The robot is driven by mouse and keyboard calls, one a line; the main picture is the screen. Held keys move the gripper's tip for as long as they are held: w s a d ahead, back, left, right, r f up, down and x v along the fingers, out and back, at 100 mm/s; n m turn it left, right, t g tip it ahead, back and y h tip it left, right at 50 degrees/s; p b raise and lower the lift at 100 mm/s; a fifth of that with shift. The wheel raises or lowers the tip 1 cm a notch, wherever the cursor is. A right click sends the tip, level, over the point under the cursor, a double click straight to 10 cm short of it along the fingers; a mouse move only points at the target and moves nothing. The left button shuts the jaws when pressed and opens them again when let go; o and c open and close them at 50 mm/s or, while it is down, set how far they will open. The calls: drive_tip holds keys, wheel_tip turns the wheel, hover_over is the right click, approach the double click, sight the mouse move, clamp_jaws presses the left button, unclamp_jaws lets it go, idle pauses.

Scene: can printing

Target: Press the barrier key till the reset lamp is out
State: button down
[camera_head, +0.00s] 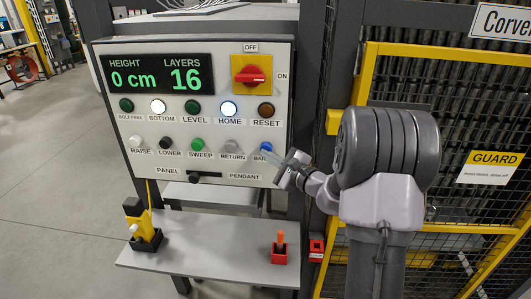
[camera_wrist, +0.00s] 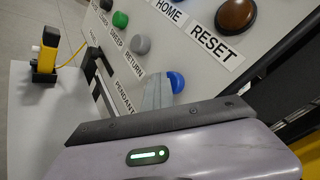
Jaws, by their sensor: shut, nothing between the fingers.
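The barrier key is a blue button (camera_head: 265,146) at the right end of the lower row on the control panel, its label partly hidden by my gripper. It also shows in the wrist view (camera_wrist: 177,82). My gripper (camera_head: 291,164) is shut and empty, just right of and below the key. In the wrist view its fingertips (camera_wrist: 157,90) point up beside the blue key; I cannot tell whether they touch it. The reset lamp (camera_head: 266,110) is a dark amber dome above its RESET label and looks unlit; it also shows brown in the wrist view (camera_wrist: 236,14).
The BOTTOM (camera_head: 158,107) and HOME (camera_head: 229,109) lamps glow white. The display (camera_head: 157,78) reads 0 cm and 16 layers. A yellow pendant (camera_head: 142,222) and a red-based orange switch (camera_head: 280,247) stand on the shelf below. A yellow-framed guard fence (camera_head: 440,54) is at right.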

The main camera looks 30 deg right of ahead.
drive_tip(key=shift+s+a, duration=0.4)
drive_tip(key=shift+s, duration=0.25)
drive_tip(key=s+a+b, duration=0.1)
drive_tip(key=s, duration=0.1)
drive_tip(key=s+a+b, duration=0.1)
drive_tip(key=s+a, duration=0.1)
drive_tip(key=shift+s+b, duration=0.1)
drive_tip(key=shift+b, duration=0.3)
idle(0.4)
